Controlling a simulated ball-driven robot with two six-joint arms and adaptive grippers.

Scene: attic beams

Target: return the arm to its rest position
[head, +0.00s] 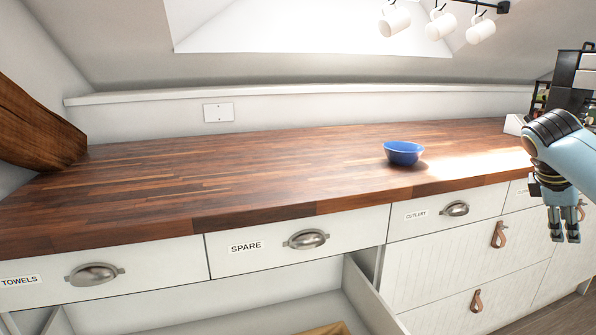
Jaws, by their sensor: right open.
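My right arm comes in from the right edge, and its gripper (565,238) hangs fingers down in front of the drawer fronts at the right. The jaws are open, with nothing seen between them. The gripper is apart from the blue bowl (403,153), which stands upright on the wooden worktop (230,185) to its left. My left gripper is not in view.
Below the drawer labelled SPARE (290,245), a lower drawer (372,300) stands pulled out, with a wooden piece (328,328) inside. White mugs (395,20) hang at the top. A wooden beam (35,125) slants at the left. Most of the worktop is clear.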

